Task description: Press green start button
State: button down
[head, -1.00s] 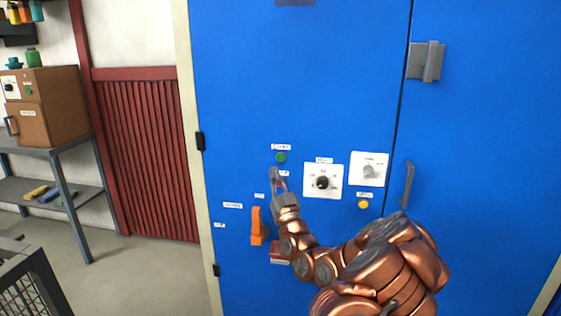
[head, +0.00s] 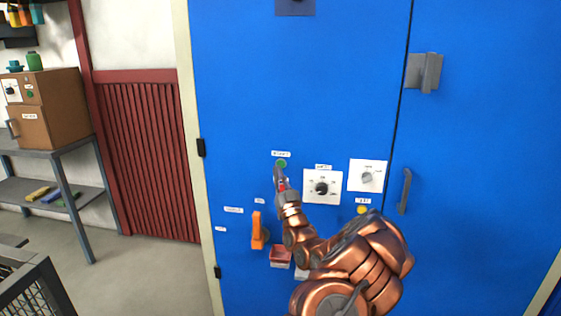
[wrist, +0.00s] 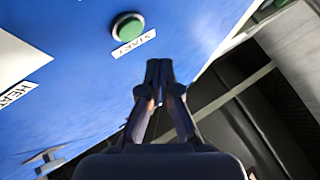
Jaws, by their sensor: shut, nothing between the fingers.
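The green start button (head: 281,163) is on the blue cabinet door, just under a small white label. In the wrist view the green button (wrist: 128,27) sits in a metal ring above a label reading START (wrist: 134,44). My gripper (head: 278,172) is shut and empty, with its tips just below the button in the head view. In the wrist view my gripper's fingertips (wrist: 159,66) are together, below and a little right of the button. I cannot tell whether the tips touch the panel; the button is not covered in the wrist view.
An orange handle (head: 257,231) is left of my arm, and a red box (head: 281,254) is below. Two white dial plates (head: 323,187) (head: 367,175) and a yellow button (head: 362,210) are to the right. A grey door handle (head: 405,191) stands farther right.

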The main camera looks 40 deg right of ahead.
jog(key=shift+w+d, duration=0.7)
jog(key=shift+d, duration=0.35)
jog(key=shift+d+f+b, duration=0.1)
jog(key=shift+b, duration=0.25)
dwell(0.5)
jog(key=shift+w+d, duration=0.25)
jog(key=shift+w+d+b, duration=0.2)
jog(key=shift+d+b, duration=0.15)
jog(key=shift+b, duration=0.1)
dwell(0.8)
jog(key=shift+s+a, duration=0.1)
dwell(0.3)
jog(key=shift+s+a+b, duration=0.35)
jog(key=shift+a+b, duration=0.3)
jog(key=shift+s+a+b, duration=0.75)
jog(key=shift+a+b, duration=0.25)
jog(key=shift+s+a+b, duration=0.7)
jog(key=shift+a+b, duration=0.25)
jog(key=shift+a, duration=0.05)
